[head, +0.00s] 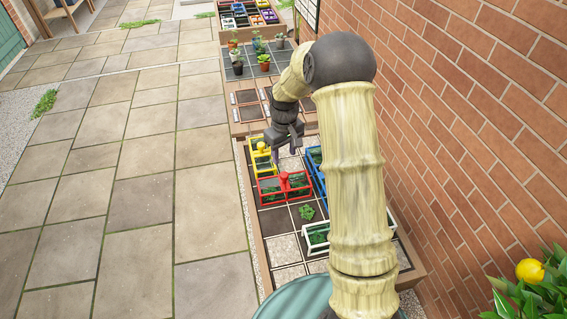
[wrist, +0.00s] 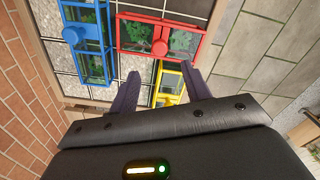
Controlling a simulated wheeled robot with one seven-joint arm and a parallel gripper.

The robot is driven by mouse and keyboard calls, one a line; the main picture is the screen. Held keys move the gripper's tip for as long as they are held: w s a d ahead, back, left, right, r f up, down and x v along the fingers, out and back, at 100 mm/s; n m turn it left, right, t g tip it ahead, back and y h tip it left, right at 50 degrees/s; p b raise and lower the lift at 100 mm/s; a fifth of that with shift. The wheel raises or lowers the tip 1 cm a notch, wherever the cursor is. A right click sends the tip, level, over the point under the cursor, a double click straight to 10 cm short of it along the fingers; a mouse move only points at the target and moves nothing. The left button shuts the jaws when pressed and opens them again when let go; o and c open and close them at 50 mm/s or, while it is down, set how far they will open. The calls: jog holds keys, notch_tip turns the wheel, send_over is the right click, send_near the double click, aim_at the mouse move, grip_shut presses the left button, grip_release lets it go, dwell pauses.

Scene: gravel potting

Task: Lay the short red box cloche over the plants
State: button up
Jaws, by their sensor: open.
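The red box cloche (head: 284,178) sits on the gridded planting bed, with green plants showing through its clear panes. It looks level in the head view; I cannot tell how exactly its edges meet the grid lines. In the wrist view the red cloche (wrist: 160,47) lies beyond my fingertips, its round red knob facing me. My gripper (head: 287,142) is open and empty above the bed, beyond the red cloche in the head view. In the wrist view my gripper (wrist: 161,78) has its fingers wide apart, with nothing between them, clear of the red knob.
A yellow cloche (head: 260,147) stands just behind the red one; a blue cloche (wrist: 72,35) stands beside it. A white cloche (head: 308,241) is nearer, with a bare plant (head: 306,212) between. A brick wall (head: 480,140) borders the right; paving (head: 140,190) lies open left.

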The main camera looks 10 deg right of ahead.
jog(key=shift+r, duration=0.2)
dwell(0.5)
jog(key=s+r+m+t, duration=0.1)
jog(key=s+r, duration=0.3)
jog(key=s, duration=0.7)
jog(key=s+r+m+t, duration=0.1)
jog(key=s+r+m, duration=0.2)
jog(key=s, duration=0.9)
jog(key=shift+s+r+m+t, duration=0.15)
jog(key=shift+r+m+t, duration=0.15)
jog(key=shift+r, duration=0.5)
jog(key=shift+a, duration=0.1)
